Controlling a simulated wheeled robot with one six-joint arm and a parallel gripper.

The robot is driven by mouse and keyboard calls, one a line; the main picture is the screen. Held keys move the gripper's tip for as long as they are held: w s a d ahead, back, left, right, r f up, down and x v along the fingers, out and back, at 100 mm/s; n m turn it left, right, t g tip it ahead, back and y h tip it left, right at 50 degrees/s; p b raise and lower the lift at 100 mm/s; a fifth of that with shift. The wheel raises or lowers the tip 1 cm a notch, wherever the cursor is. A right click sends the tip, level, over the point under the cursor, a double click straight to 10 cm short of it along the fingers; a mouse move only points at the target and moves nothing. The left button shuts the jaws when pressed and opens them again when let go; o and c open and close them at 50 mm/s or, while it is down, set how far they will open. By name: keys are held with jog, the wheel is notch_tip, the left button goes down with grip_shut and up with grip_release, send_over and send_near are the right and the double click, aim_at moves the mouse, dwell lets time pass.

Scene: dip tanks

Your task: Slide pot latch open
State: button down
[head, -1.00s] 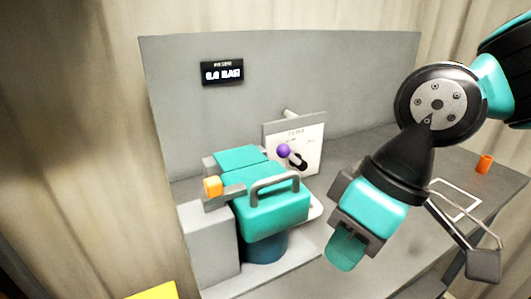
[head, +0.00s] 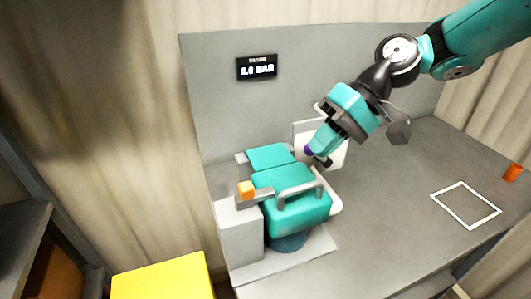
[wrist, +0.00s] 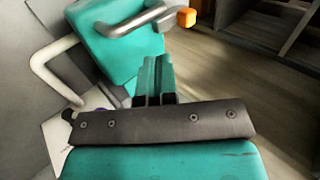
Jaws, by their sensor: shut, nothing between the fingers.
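The pot (head: 288,243) stands on the bench under a teal lid (head: 295,212) with a grey bar handle (head: 290,193). The latch, a grey bar with an orange knob (head: 246,188), lies across the lid's left side, its knob over a grey block. The knob also shows in the wrist view (wrist: 187,17), beyond the lid (wrist: 105,45). My gripper (head: 318,146) is shut and empty, behind and above the lid, well right of the latch. Its teal fingers also show in the wrist view (wrist: 155,75). They overlap a purple knob (head: 309,150); I cannot tell whether they touch it.
A white dial panel (head: 333,150) with a dark lever stands behind the pot. A display (head: 257,67) hangs on the grey back wall. A yellow box (head: 165,278) is at lower left. The bench is clear on the right, around a white square outline (head: 466,205) and an orange cylinder (head: 513,172).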

jog(key=shift+w+d+r+m+y, duration=0.15)
jog(key=shift+w+d+y, duration=0.1)
jog(key=shift+w, duration=0.4)
jog(key=shift+w+d+f+m+y, duration=0.15)
jog(key=shift+w+d, duration=0.1)
jog(key=shift+w, duration=0.35)
jog(key=shift+r, duration=0.1)
jog(key=p, duration=0.2)
send_near(265, 190)
jog(key=x, duration=0.4)
jog(key=shift+d+f, duration=0.15)
jog(key=shift+f, duration=0.05)
jog(key=a+p, duration=0.2)
jog(key=a, duration=0.1)
jog(key=shift+s+a+f, duration=0.2)
jog(key=shift+s, duration=0.2)
jog(key=shift+s+a+f, duration=0.1)
jog(key=shift+a+f, duration=0.05)
jog(key=shift+a, duration=0.35)
